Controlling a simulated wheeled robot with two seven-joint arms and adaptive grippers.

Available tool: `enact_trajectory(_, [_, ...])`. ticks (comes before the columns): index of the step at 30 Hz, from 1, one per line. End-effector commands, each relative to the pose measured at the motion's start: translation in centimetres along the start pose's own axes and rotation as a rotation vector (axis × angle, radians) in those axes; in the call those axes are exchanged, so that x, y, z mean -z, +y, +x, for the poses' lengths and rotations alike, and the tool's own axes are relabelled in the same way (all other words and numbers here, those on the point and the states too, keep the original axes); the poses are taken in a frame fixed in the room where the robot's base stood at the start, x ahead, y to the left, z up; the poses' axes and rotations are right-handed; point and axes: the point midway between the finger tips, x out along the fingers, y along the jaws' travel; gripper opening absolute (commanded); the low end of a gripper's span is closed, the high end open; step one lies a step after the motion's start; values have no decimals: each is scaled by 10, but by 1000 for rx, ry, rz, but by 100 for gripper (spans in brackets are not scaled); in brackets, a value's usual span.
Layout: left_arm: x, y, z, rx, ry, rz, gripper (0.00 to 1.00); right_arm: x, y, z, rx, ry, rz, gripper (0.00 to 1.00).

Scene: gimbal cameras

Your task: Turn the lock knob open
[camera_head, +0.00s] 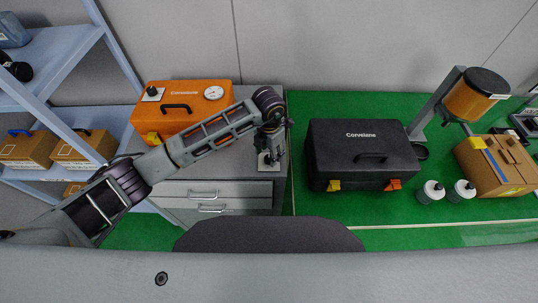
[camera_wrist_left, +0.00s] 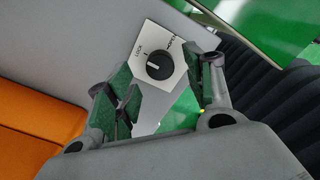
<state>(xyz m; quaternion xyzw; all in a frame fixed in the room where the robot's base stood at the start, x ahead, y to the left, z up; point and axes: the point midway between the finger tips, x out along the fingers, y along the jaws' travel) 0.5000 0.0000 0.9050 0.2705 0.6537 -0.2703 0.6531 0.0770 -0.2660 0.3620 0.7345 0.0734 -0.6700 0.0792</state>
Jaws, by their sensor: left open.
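The lock knob (camera_wrist_left: 159,66) is a round black knob with a white pointer line, on a white square plate (camera_wrist_left: 179,46) marked LOCK on one side and with a second label, hard to read, on the other. In the head view the plate (camera_head: 268,166) lies on the grey cabinet top near its right edge, partly covered by my gripper. My left gripper (camera_wrist_left: 165,92) is open, with its green-padded fingers apart on either side below the knob in the wrist view. It appears apart from the knob. My left gripper (camera_head: 268,152) also shows above the plate in the head view. My right gripper is not in view.
An orange Corvelane case (camera_head: 196,122) stands on the cabinet (camera_head: 215,190) left of my gripper. Shelves with boxes (camera_head: 85,145) stand at left.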

Motion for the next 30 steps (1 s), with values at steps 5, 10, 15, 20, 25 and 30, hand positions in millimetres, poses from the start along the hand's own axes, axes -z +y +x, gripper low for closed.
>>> enact_trajectory(5, [0,-1,17,1,1,1,53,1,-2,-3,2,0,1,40])
enact_trajectory(10, [0,0,24,0,-1,1,53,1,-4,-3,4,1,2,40])
enact_trajectory(15, [0,0,26,0,-1,1,53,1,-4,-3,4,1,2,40])
enact_trajectory(20, [0,0,26,0,-1,1,50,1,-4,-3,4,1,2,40])
enact_trajectory(25, [0,0,25,0,-1,1,29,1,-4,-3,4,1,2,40])
enact_trajectory(30, [0,0,25,0,-1,1,7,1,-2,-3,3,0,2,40])
